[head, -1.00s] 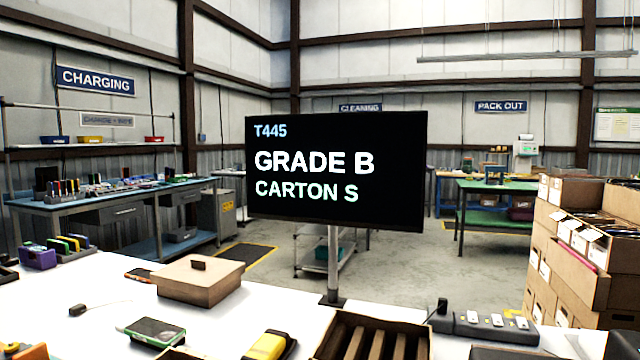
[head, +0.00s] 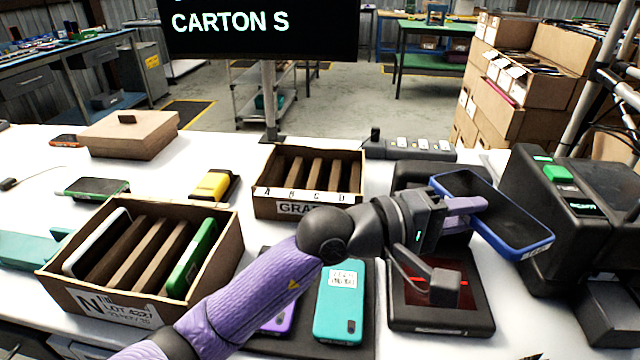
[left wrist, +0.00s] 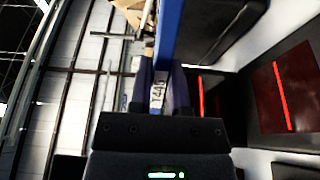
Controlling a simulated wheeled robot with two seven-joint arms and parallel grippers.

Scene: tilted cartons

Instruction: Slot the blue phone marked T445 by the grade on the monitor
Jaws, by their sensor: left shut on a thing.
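The blue phone (head: 505,225) is held tilted in the air at the right, above the table, its dark face showing. My left gripper (head: 462,212) is shut on it near its left edge. In the left wrist view the blue phone (left wrist: 168,40) stands edge-on between the fingers, with a small label too blurred to read surely. The monitor (head: 262,30) shows CARTON S; its upper lines are cut off. A carton (head: 262,205) behind my arm has empty slots lettered A to D. Another carton (head: 60,290), marked N, holds a white phone and a green phone (head: 195,252). My right gripper is not in view.
A teal phone (head: 340,300) and a purple phone lie on a dark mat. A black scanner pad (head: 440,318) with red light is below my gripper. A black machine (head: 560,200) stands at the right. A yellow device (head: 213,186) and a lidded box (head: 130,135) are at the back left.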

